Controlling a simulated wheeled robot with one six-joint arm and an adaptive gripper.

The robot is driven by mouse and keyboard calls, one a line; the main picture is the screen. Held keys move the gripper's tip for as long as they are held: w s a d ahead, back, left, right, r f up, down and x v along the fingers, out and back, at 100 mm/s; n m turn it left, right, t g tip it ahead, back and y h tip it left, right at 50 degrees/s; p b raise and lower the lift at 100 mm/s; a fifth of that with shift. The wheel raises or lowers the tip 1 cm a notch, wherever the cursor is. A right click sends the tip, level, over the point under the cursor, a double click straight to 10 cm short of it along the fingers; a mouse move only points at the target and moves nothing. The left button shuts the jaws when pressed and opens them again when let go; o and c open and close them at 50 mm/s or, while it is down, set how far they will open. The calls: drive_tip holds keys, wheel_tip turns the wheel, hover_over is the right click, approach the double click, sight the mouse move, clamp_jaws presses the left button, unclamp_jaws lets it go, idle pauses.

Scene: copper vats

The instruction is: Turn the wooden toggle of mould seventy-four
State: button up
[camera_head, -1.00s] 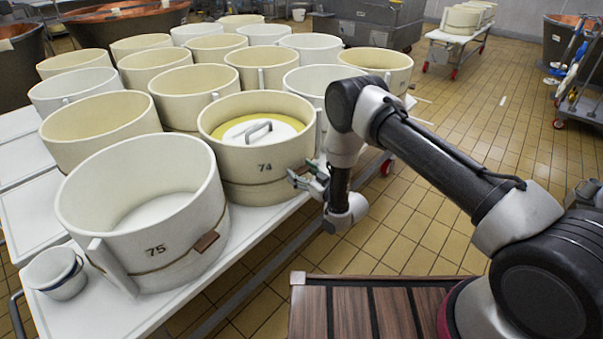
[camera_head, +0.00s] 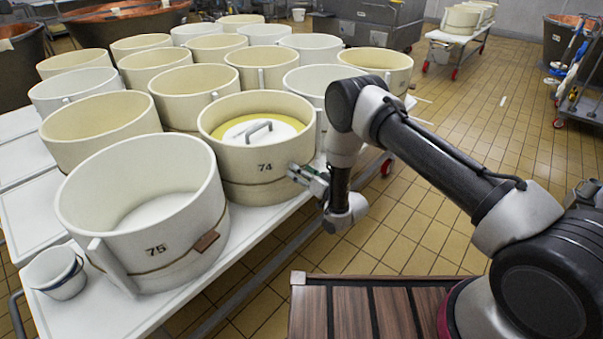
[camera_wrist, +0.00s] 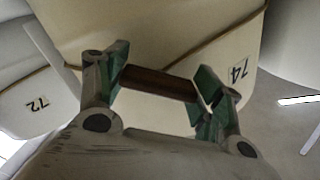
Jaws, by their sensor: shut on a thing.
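Mould seventy-four (camera_head: 254,178) is a cream round hoop on the white table, with a yellow mass and a white handled lid inside. Its number also shows in the wrist view (camera_wrist: 239,72), with a thin cord around its wall. The wooden toggle (camera_wrist: 158,84) is a dark brown bar on that cord, seen in the wrist view between my fingers. My gripper (camera_head: 299,172) is at the right side of the mould; in the wrist view its green-padded fingers (camera_wrist: 158,86) are shut on the toggle's two ends. In the head view the toggle is hidden by the gripper.
Mould seventy-five (camera_head: 130,215) stands in front on the left, with its own brown toggle (camera_head: 206,241). Mould seventy-two (camera_wrist: 35,110) is beside it in the wrist view. Tiled floor (camera_head: 420,220) is open on the right.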

drive_tip(key=m, duration=0.5)
drive_tip(key=shift+m, duration=0.3)
drive_tip(key=m, duration=0.5)
drive_tip(key=shift+m, duration=0.3)
drive_tip(key=o, duration=1)
drive_tip(key=v, duration=1.2)
